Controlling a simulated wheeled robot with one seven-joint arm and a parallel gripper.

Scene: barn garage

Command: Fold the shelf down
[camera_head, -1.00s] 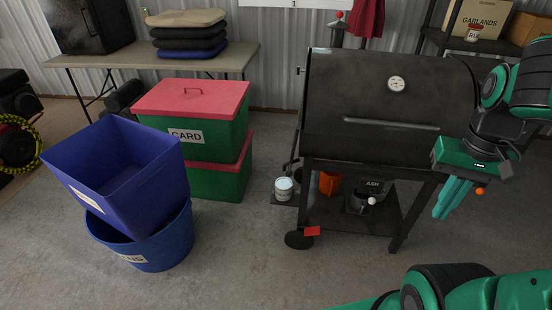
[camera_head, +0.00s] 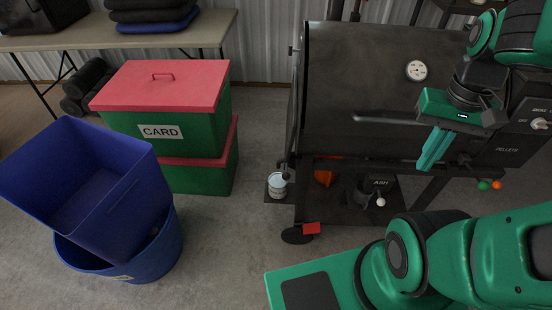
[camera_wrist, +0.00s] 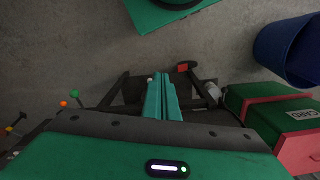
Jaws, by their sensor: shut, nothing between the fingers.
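A black barrel grill (camera_head: 350,80) with a round dial and long front handle stands on a dark frame. A narrow dark upright part (camera_head: 291,140) runs along its left side, seen nearly edge-on; I cannot tell whether this is the folding shelf or how far it is folded. A small low ledge (camera_head: 268,197) sticks out at lower left with a can on it. My gripper (camera_head: 424,167) is shut and empty, pointing down in front of the grill's right half. In the wrist view my shut fingers (camera_wrist: 162,98) point toward the grill's lower frame.
Green boxes with red lids (camera_head: 165,88) and stacked blue bins (camera_head: 80,190) stand left of the grill. A table (camera_head: 215,28) stands behind. A red tag (camera_head: 311,228) sits low by the wheel. Grey floor is clear between boxes and grill.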

